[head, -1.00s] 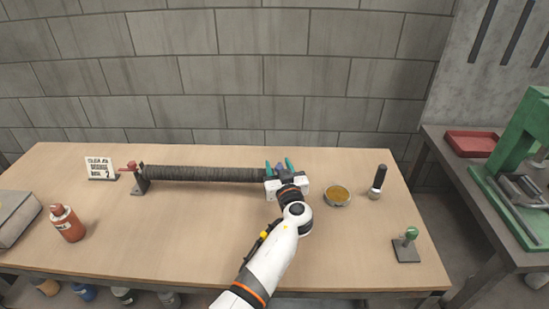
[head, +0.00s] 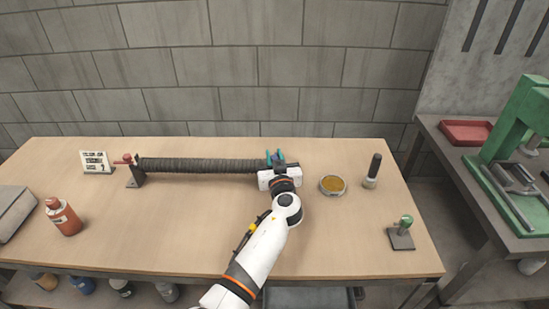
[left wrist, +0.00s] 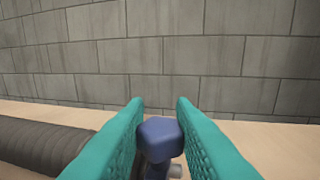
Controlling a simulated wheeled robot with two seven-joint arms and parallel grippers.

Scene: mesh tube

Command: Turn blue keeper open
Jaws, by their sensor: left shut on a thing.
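The blue keeper (left wrist: 160,138) shows in the left wrist view as a dark blue faceted knob between two teal fingers. My left gripper (head: 275,156) is at the right end of the dark ribbed tube (head: 205,165) and is shut on the keeper. In the head view the gripper body hides most of the keeper and its mount. The tube also shows at the lower left of the left wrist view (left wrist: 40,145). My right gripper is not in view.
A red keeper (head: 126,158) on a dark bracket stands at the tube's left end. A sign (head: 96,162) and an orange bottle (head: 64,217) are further left. A round dish (head: 333,185), a black-handled tool (head: 373,171) and a green-knobbed stand (head: 402,234) are right. The front middle table is clear.

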